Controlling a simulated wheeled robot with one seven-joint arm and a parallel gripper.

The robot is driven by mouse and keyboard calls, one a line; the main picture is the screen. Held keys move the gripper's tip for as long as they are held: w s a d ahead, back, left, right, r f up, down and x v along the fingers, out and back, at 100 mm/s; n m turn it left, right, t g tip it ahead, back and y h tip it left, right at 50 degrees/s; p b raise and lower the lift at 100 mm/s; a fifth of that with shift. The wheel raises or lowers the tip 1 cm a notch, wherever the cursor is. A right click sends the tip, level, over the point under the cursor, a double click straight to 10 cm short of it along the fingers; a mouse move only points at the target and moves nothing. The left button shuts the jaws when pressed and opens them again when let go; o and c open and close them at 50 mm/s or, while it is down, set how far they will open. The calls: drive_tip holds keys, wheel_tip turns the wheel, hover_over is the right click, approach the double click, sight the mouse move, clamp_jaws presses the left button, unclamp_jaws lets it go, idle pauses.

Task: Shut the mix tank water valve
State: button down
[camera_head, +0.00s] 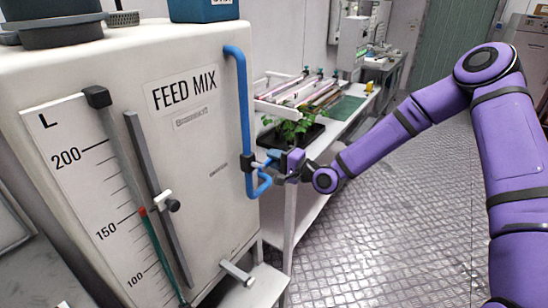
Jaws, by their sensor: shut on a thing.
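The white mix tank (215,150) stands at the left, labelled "FEED MIX". A blue water pipe (241,105) comes out near its top and runs down its right side. The dark valve body (248,162) sits on the lower part of this pipe, above a blue bend. My gripper (273,161) is at the right of the valve, level with it, and shut on the valve handle. The fingers largely hide the handle, so its exact angle is hard to tell.
The tank's gauge (75,160) has a red marker near 150 and a grey slide bar. A white bench (340,125) with a leafy plant (293,130) and berry racks stands close behind my gripper. The metal floor (400,220) at the right is clear.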

drive_tip(key=shift+s+f, duration=0.1)
idle(0.3)
drive_tip(key=c, duration=1)
unclamp_jaws()
drive_tip(key=shift+d, duration=0.1)
drive_tip(key=v, duration=1)
drive_tip(key=shift+s+d, duration=0.2)
drive_tip(key=shift+s, duration=0.05)
